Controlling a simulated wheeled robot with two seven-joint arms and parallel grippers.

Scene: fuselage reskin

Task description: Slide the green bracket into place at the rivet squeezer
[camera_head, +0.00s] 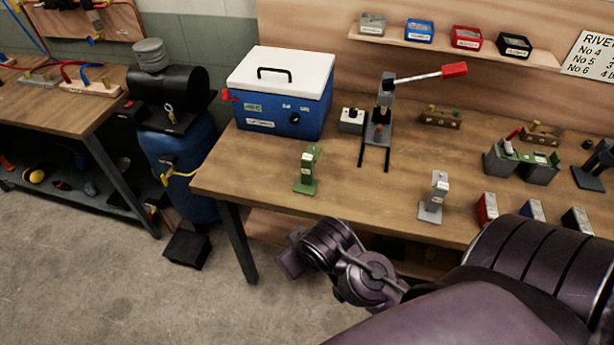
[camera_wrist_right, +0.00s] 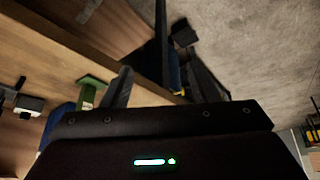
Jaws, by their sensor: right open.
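The green bracket (camera_head: 307,170) stands upright on its flat base near the front left of the wooden bench. The rivet squeezer (camera_head: 382,112), with a red-tipped lever, stands behind it and to its right; two dark rails run forward from it. My right gripper, at the end of the arm from the right, is low in front of the bench edge; its fingers are not clear in the head view. In the right wrist view my open gripper (camera_wrist_right: 152,88) is empty, and the green bracket (camera_wrist_right: 89,90) shows left of its fingers, apart from them. My left gripper is not in view.
A grey bracket (camera_head: 434,197) stands right of the rails. A blue box with white lid (camera_head: 283,92) is at the back left, beside a small grey switch box (camera_head: 352,120). Several bins line the right front. Bench around the green bracket is clear.

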